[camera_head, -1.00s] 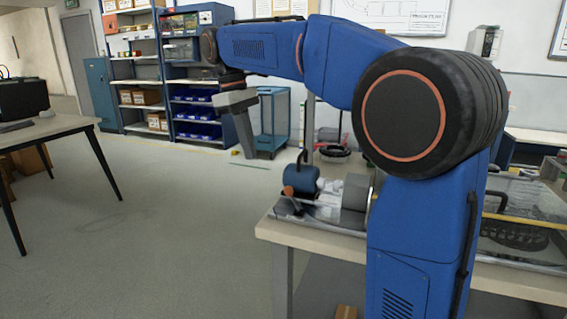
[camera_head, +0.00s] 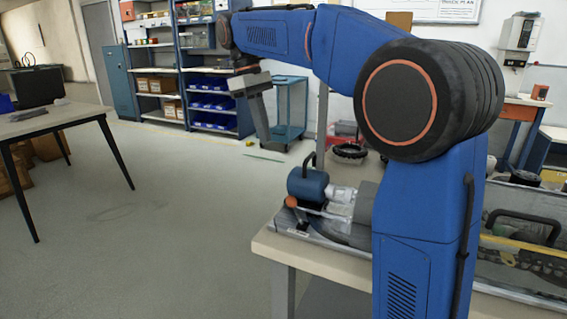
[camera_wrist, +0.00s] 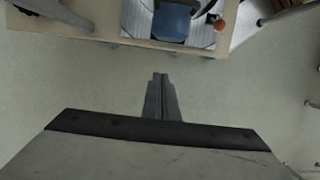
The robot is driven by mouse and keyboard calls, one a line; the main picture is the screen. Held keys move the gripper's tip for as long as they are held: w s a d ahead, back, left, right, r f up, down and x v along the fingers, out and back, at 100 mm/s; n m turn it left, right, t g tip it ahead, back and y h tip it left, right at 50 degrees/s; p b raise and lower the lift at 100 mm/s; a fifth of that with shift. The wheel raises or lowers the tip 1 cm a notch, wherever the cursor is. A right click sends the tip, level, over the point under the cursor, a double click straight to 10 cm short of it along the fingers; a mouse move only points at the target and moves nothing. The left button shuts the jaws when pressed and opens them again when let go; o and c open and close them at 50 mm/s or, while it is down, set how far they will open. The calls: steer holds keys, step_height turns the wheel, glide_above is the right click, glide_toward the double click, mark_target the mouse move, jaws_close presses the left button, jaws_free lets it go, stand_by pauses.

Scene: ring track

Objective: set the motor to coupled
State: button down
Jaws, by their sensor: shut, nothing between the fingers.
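The motor (camera_head: 308,186) is a blue cylinder with a dark handle on top, sitting on a grey base plate on the workbench. A lever with an orange knob (camera_head: 291,201) is at its front left. A clear and grey coupling section (camera_head: 342,201) joins its right side, partly hidden behind my arm. In the wrist view the motor (camera_wrist: 172,22) and the orange knob (camera_wrist: 220,25) show at the top edge. My gripper (camera_head: 264,136) hangs above and to the left of the motor in the head view, apart from it. Its fingers (camera_wrist: 161,76) are together and empty, pointing over bare floor.
The workbench (camera_head: 275,248) has its left edge near the motor. A desk with a monitor (camera_head: 40,88) stands at the far left. Shelves with blue bins (camera_head: 212,102) and a blue cart (camera_head: 288,105) stand behind. The floor between desk and bench is clear.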

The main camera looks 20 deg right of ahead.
mark_target(296, 170)
steer(key=s+d+f, duration=0.2)
steer(key=f, duration=0.2)
steer(key=s+d+f, duration=0.2)
steer(key=f, duration=0.3)
steer(key=shift+s+d+f, duration=0.25)
steer(key=shift+s+f, duration=0.05)
steer(key=shift+s+d, duration=1.05)
steer(key=shift+s, duration=0.05)
steer(key=w+a+r, duration=0.4)
steer(key=r, duration=0.5)
steer(key=shift+w+a+r, duration=0.35)
steer(key=shift+w, duration=0.05)
